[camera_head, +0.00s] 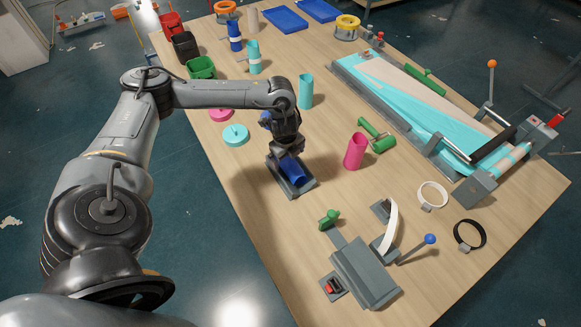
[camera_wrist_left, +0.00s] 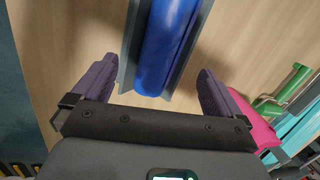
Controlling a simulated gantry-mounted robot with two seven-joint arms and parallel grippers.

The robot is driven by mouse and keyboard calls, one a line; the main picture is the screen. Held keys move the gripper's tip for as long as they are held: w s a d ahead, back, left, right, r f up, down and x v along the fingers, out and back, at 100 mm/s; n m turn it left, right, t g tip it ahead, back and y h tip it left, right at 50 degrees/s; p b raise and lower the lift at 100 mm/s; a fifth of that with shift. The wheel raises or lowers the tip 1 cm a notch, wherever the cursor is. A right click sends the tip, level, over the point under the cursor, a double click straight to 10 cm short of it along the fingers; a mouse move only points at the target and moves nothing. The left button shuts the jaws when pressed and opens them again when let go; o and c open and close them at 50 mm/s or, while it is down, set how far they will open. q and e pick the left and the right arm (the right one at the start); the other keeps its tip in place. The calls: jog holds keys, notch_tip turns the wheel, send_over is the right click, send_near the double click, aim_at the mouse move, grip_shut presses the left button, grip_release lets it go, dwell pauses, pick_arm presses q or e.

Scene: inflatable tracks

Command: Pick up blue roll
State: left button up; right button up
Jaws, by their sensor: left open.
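The blue roll (camera_head: 294,172) lies on its side in a grey holder (camera_head: 303,189) on the wooden table, under my left gripper (camera_head: 281,157). In the left wrist view the blue roll (camera_wrist_left: 163,50) runs up the picture in its grey channel-like holder (camera_wrist_left: 129,62). My left gripper (camera_wrist_left: 155,88) is open, with one purple finger on each side of the roll and holder. Gaps show between the fingers and the holder. In the head view the gripper and wrist hide part of the roll. My right gripper is not seen.
A teal cylinder (camera_head: 306,91) stands behind. A grey clamp device (camera_head: 366,271) with a blue-knobbed lever is in front. A long bench with teal sheet (camera_head: 420,105) fills the right side.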

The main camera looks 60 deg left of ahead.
aim_at(290, 162)
pick_arm(q)
jog(key=shift+w+a+f, duration=0.1)
jog(key=shift+w+f, duration=0.1)
jog(key=shift+f, duration=0.95)
jog(key=shift+w+f, duration=0.15)
jog(key=shift+f, duration=1)
jog(key=shift+r, duration=0.1)
jog(key=c, duration=1.3)
jog(key=shift+c, duration=0.2)
